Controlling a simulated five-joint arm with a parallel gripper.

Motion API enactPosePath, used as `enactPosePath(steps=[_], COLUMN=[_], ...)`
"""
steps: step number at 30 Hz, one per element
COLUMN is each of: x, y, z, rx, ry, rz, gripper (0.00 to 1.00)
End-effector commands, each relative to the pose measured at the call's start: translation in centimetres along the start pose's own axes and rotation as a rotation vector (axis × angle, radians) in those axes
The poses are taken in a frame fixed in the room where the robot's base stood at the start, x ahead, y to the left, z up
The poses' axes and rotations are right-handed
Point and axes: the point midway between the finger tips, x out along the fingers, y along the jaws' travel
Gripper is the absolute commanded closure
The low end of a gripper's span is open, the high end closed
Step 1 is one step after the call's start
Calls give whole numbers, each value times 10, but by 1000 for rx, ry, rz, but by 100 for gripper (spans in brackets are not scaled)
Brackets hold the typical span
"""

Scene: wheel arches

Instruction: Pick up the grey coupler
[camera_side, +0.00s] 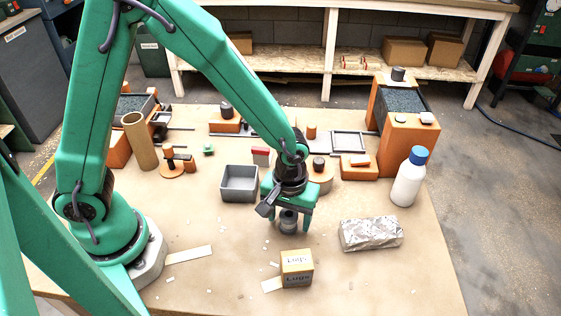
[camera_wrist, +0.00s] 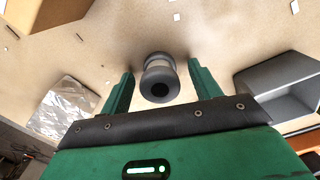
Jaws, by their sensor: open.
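The grey coupler (camera_side: 288,221) stands upright on the tan table, a short cylinder with a darker band. In the wrist view the coupler (camera_wrist: 158,78) shows from above with a dark round hole in its top. My gripper (camera_side: 291,217) is green with a dark wrist, directly over the coupler and pointing down. Its two fingers are open, one on each side of the coupler. In the wrist view there is a gap between the coupler and each finger, and the fingertips reach about level with it.
A grey open bin (camera_side: 239,183) stands just left of my gripper. A wrapped silver block (camera_side: 370,234) lies to the right, near a white bottle (camera_side: 408,180) with a blue cap. A small labelled box (camera_side: 297,268) sits in front. Orange fixtures (camera_side: 402,146) stand behind.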

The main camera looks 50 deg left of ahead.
Motion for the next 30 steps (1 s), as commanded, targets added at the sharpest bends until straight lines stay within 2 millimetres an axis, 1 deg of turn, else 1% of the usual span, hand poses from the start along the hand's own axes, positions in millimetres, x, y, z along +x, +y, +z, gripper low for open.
enactPosePath(steps=[4, 18, 20, 24, 26, 30], x=[5, 5, 5, 5, 5, 5], y=[0, 0, 0, 0, 0, 0], z=[0, 0, 0, 0, 0, 0], rx=[0, 0, 0, 0, 0, 0], ry=[-1, 0, 0, 0, 0, 0], rz=[-1, 0, 0, 0, 0, 0], gripper=[37, 37, 47, 75, 85, 85])
